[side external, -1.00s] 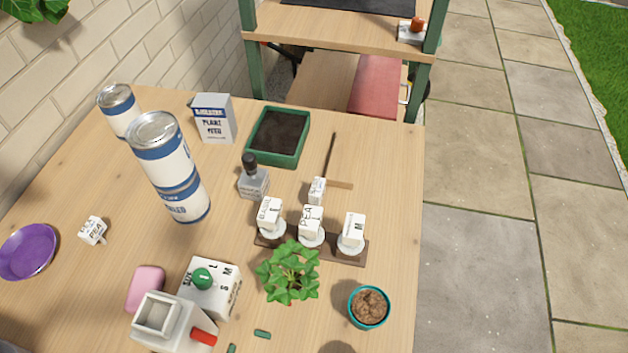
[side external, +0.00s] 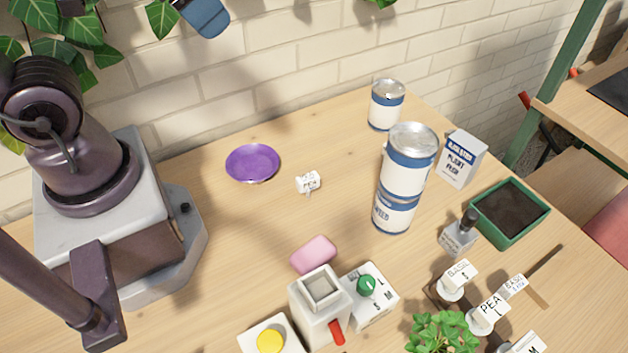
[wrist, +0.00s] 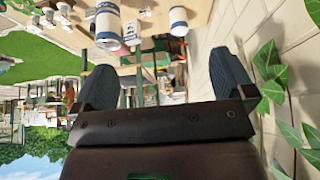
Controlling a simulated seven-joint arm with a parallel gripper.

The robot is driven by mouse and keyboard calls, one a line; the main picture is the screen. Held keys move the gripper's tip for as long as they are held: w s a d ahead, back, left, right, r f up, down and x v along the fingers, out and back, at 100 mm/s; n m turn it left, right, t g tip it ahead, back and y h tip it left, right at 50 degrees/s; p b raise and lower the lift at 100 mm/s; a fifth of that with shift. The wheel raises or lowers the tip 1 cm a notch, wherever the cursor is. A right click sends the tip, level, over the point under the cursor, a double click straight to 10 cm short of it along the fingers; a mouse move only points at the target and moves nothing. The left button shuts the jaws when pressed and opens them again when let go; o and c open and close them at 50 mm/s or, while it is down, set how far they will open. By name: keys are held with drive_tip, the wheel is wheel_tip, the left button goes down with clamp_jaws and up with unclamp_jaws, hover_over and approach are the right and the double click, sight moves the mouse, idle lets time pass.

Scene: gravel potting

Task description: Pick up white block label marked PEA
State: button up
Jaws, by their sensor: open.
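A small white block label (side external: 308,182) lies tilted on the wooden table, right of the purple dish, in the side view. Its lettering is too small to read now; it showed PEA in the earlier frame. A second white block marked PEA L (side external: 488,308) stands on the dark rack at lower right. In the wrist view my gripper (wrist: 165,78) is open, with two dark blue fingers apart and nothing between them. It is raised away from the table, and the label cannot be made out there.
A purple dish (side external: 252,163) lies left of the label. Stacked cans (side external: 402,180), a pink bar (side external: 314,254) and a white device (side external: 320,305) stand nearby. The brick wall (side external: 270,60) and ivy (wrist: 277,85) are close by. Table around the label is clear.

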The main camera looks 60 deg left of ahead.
drive_tip(key=shift+c, duration=0.5)
drive_tip(key=c, duration=0.6)
